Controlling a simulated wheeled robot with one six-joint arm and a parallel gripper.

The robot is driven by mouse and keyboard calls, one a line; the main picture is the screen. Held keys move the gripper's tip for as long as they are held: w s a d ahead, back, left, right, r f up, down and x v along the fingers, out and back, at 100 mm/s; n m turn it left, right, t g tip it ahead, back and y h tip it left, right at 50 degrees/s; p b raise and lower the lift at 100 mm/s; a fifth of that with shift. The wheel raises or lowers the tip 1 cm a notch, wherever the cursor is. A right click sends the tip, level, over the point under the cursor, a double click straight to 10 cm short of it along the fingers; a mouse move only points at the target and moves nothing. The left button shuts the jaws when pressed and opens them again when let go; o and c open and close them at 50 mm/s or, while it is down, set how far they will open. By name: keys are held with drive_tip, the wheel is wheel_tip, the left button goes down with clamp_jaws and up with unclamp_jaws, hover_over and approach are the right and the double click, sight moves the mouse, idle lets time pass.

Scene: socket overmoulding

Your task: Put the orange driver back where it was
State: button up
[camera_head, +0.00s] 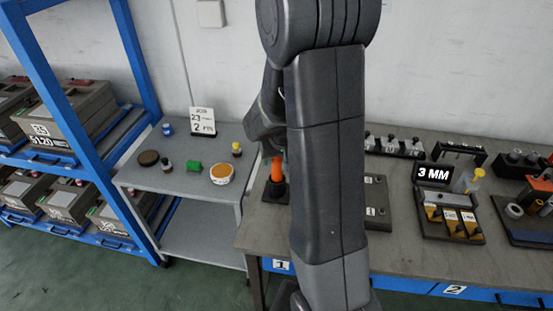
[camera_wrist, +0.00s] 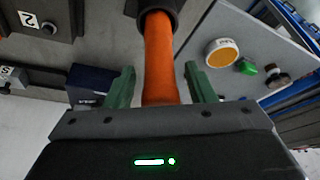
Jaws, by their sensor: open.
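The orange driver (camera_head: 277,170) stands upright at the left end of the workbench, with its lower end in a black holder (camera_head: 276,192). In the wrist view the orange handle (camera_wrist: 158,50) runs from the black holder (camera_wrist: 150,8) down to my gripper's palm. My gripper (camera_wrist: 159,72) is open, with one green finger on each side of the handle and a visible gap on both sides. In the head view my arm hides much of the gripper and part of the bench beside the driver.
A grey side table (camera_head: 165,178) to the left holds a round orange-topped tub (camera_head: 221,174), a green block (camera_head: 194,168) and small bottles. A plate marked 1 (camera_head: 376,200) lies right of my arm. A 3 MM stand (camera_head: 432,174) with yellow bins is farther right.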

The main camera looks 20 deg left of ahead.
drive_tip(key=v, duration=1)
drive_tip(key=shift+s+r+b, duration=0.15)
drive_tip(key=shift+r+b, duration=0.15)
drive_tip(key=shift+b, duration=0.05)
drive_tip(key=x, duration=1.2)
drive_tip(key=shift+d+f, duration=0.1)
drive_tip(key=shift+f, duration=0.2)
drive_tip(key=shift+r+p, duration=0.15)
drive_tip(key=shift+p, duration=0.2)
